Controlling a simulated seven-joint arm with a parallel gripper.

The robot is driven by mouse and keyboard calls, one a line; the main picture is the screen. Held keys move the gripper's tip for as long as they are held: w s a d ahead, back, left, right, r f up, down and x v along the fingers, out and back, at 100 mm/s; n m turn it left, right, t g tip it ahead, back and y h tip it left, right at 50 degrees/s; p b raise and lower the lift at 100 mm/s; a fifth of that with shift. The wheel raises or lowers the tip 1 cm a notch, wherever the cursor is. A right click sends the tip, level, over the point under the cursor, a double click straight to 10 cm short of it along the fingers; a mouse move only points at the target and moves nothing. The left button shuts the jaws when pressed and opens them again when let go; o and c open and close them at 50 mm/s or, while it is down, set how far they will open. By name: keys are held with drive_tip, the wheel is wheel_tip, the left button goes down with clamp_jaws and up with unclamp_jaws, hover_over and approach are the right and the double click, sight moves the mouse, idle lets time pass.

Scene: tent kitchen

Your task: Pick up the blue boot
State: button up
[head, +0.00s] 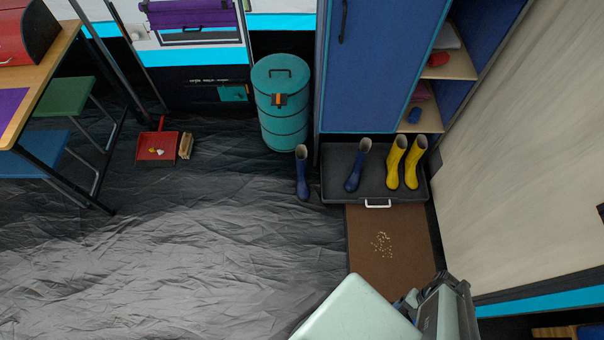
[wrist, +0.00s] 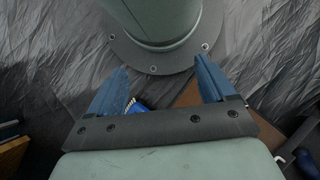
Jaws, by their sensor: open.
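One blue boot (head: 302,175) stands upright on the dark floor, just left of the black tray (head: 336,190). Another blue boot (head: 357,167) stands inside the tray, at its left, leaning slightly. My gripper (head: 406,300) is at the bottom of the head view, in front of the tray and well apart from both boots. In the wrist view my gripper (wrist: 160,66) has its two blue fingers spread, with nothing held between them. A dark blue shape at the lower right edge of the wrist view is too cut off to name.
Two yellow boots (head: 403,163) stand in the tray's right part. A brown mat (head: 385,255) with pale crumbs lies before the tray. A teal bin (head: 283,105) and blue cabinet (head: 365,70) stand behind. A red dustpan (head: 157,147) lies left.

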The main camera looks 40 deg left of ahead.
drive_tip(key=a, duration=0.1)
drive_tip(key=n+t, duration=0.7)
drive_tip(key=n, duration=0.3)
hover_over(302, 164)
drive_tip(key=w, duration=0.2)
wheel_tip(302, 164, down, 11)
drive_tip(key=shift+s+a+f, duration=0.15)
drive_tip(key=shift+s+f, duration=0.05)
drive_tip(key=shift+f, duration=2.1)
drive_tip(key=shift+s+a+f, duration=0.1)
drive_tip(key=shift+s+f, duration=0.15)
drive_tip(key=shift+f, duration=2.05)
drive_tip(key=shift+s+a+f, duration=0.15)
drive_tip(key=shift+s+f, duration=0.05)
drive_tip(key=shift+f, duration=2.1)
